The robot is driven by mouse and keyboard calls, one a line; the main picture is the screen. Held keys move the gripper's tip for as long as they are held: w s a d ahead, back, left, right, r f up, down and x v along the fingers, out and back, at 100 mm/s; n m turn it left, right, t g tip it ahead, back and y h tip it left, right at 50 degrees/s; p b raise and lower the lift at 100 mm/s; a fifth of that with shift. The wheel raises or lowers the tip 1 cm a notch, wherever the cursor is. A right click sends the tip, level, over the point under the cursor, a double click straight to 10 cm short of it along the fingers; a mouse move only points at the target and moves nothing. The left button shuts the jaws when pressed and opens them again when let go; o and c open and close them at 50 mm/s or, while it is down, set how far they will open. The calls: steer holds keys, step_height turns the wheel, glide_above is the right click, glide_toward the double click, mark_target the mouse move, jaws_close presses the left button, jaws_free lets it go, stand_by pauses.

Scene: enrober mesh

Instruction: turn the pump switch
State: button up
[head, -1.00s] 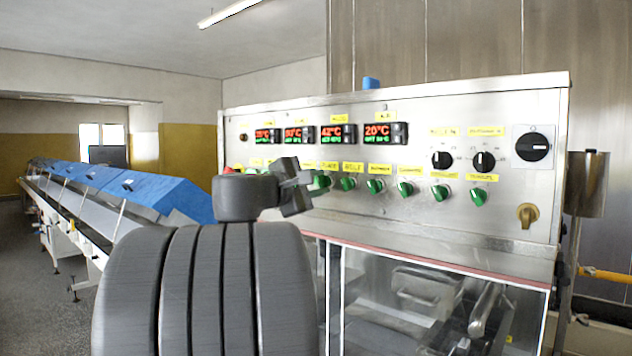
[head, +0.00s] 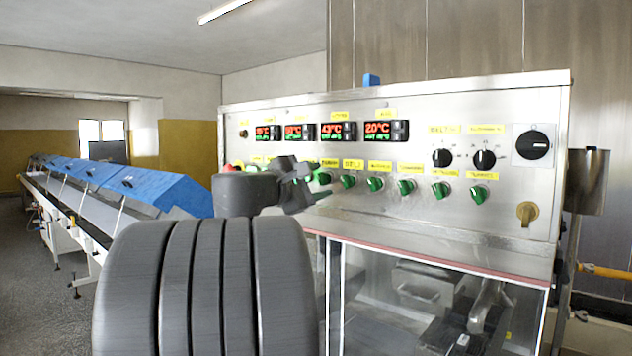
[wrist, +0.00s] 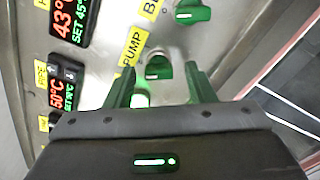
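The pump switch (wrist: 158,68) is a green knob below the yellow PUMP label (wrist: 133,45) in the wrist view. In the head view the same switch (head: 323,178) sits on the steel panel, just right of my gripper (head: 308,188). In the wrist view my gripper (wrist: 160,80) is open, with one finger on each side of the knob's line. The knob shows between and slightly beyond the fingertips. I cannot tell whether either finger touches it. A bright green lit part (wrist: 141,98) shows between the fingers.
Another green switch (wrist: 192,12) is close beside it, under a partly cut label. Temperature displays (head: 386,131) sit above the row of switches. Black rotary knobs (head: 484,159) are at the panel's right. A glazed cabinet (head: 440,290) is below. A blue-covered conveyor (head: 150,188) runs left.

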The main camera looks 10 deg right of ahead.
steer(key=b+v, duration=0.3)
steer(key=v, duration=1)
steer(key=shift+s+a, duration=0.25)
steer(key=shift+a, duration=0.05)
steer(key=p+x, duration=0.3)
steer(key=x, duration=1)
steer(key=shift+w+d, duration=0.25)
steer(key=shift+d, duration=0.05)
steer(key=shift+a, duration=0.1)
